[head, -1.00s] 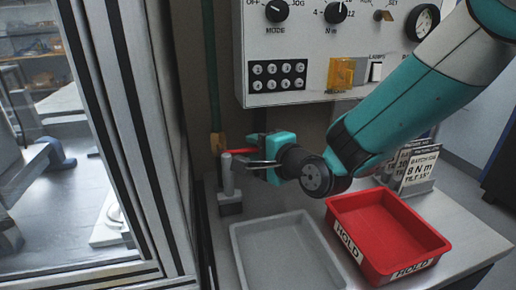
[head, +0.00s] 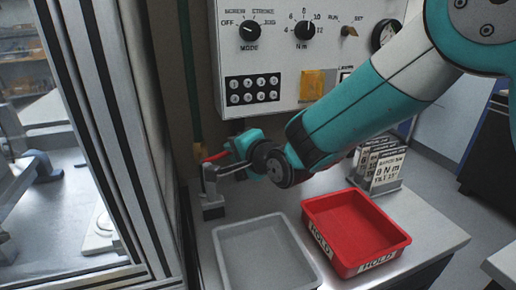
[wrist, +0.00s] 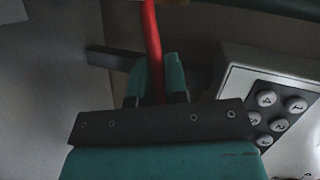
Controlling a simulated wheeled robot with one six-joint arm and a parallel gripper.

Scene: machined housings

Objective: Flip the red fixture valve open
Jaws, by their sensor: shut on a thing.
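The red valve lever (head: 215,157) shows beside the green vertical pipe in the head view, at the left of the control panel. It appears as a long red bar (wrist: 152,35) in the wrist view, running down between my fingers. My gripper (head: 231,152) is at the lever's right end, and its teal body hides that end. In the wrist view my gripper (wrist: 158,76) has one finger on each side of the red lever and is shut on it. The brass valve body (head: 198,150) is small and partly hidden in the head view.
A grey post with a side rod (head: 212,190) stands just below my gripper. A grey tray (head: 262,225) and a red HOLD tray (head: 328,252) sit on the bench. The control panel (head: 285,60) is close behind my arm. A framed post (head: 125,150) bounds the left.

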